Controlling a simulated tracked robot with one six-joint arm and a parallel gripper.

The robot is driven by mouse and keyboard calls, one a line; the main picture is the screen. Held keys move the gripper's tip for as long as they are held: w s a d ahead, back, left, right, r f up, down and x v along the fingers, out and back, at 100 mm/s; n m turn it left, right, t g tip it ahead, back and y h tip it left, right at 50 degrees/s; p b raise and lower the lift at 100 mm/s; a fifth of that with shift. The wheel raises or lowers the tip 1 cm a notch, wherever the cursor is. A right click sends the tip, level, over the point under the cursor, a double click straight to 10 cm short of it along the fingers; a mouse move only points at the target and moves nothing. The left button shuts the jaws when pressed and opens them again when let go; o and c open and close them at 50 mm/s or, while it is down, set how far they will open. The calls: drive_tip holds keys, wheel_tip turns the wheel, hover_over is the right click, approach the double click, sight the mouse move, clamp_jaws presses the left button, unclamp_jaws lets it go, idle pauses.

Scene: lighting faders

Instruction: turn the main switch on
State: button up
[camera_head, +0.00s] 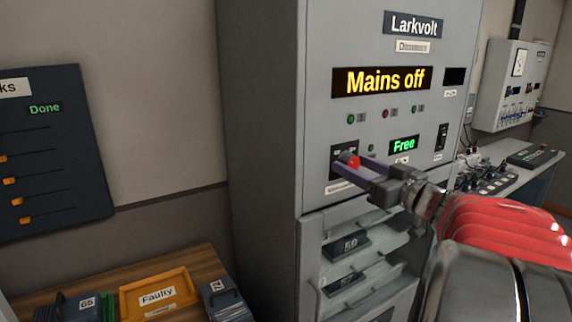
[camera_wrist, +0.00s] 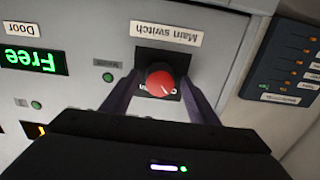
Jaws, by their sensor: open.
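The main switch is a red knob (camera_head: 354,162) on a black plate on the grey Larkvolt cabinet (camera_head: 312,110). In the wrist view the red knob (camera_wrist: 160,83) sits below a label reading "Main switch" (camera_wrist: 166,33), which appears upside down. My gripper (camera_head: 358,170) is open in front of the plate, with a finger to either side of the knob. In the wrist view my gripper (camera_wrist: 160,95) has its fingers spread around the knob, apart from it as far as I can see. The cabinet display (camera_head: 381,81) reads "Mains off". The knob's pointer position is hard to read.
A green "Free" display (camera_head: 404,146) and a dark rocker switch (camera_head: 441,137) are right of the knob. Glass-fronted shelves with dark modules (camera_head: 346,245) lie below. An orange "Faulty" tray (camera_head: 158,293) stands on a wooden table at left. A bench (camera_head: 510,175) is at right.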

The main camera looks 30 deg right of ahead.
drive_tip(key=shift+w, duration=0.15)
drive_tip(key=c, duration=1)
drive_tip(key=shift+a, duration=0.15)
drive_tip(key=shift+c, duration=0.2)
